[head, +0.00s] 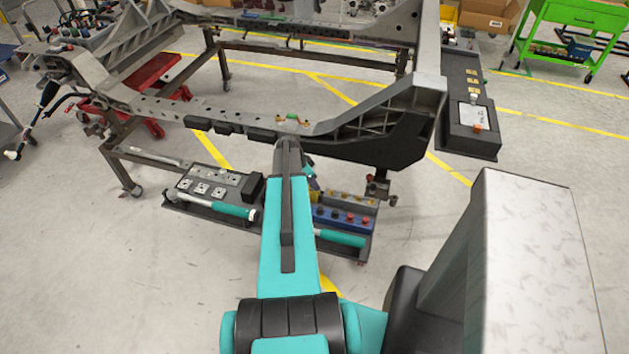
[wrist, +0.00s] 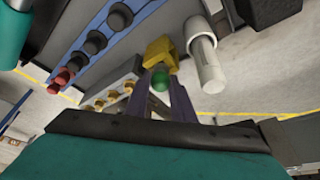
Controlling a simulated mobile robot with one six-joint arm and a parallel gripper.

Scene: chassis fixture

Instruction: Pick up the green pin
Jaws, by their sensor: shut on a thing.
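The green pin (wrist: 160,78) shows as a small rounded green end between the two fingers in the wrist view. My gripper (wrist: 161,88) is shut on it. Just beyond it, in line with the pin, is a yellow part (wrist: 158,50); I cannot tell whether the pin touches it. The pin's lower part is hidden. In the head view my arm hides the pin and the fingers; the wrist end is over the low parts tray under the chassis rail.
In the wrist view, a blue rack (wrist: 78,55) with dark and red knobs is at left and a white cylinder (wrist: 206,62) at right. The chassis rail (head: 240,126) crosses above the tray. A black box (head: 465,105) is at right. Bare floor (head: 120,270) is at left.

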